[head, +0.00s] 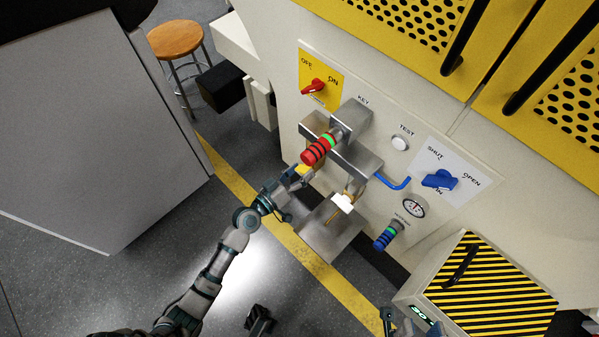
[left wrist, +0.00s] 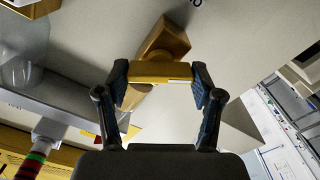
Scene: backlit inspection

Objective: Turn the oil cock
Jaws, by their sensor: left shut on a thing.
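My left gripper (head: 300,174) is at the left side of the panel, below the red-ringed cylinder. It is shut on a yellow handle (left wrist: 160,72), one finger on each side in the left wrist view. The handle joins a brass-coloured body (left wrist: 166,38), which I take for the oil cock. In the head view the handle (head: 304,169) is a small yellow patch, mostly hidden by the gripper.
The panel carries a red OFF/ON switch (head: 314,87), a blue SHUT/OPEN knob (head: 439,179), a blue bent lever (head: 393,181) and a gauge (head: 414,207). A metal bracket (head: 350,156) juts out nearby. A striped box (head: 490,290) stands lower right.

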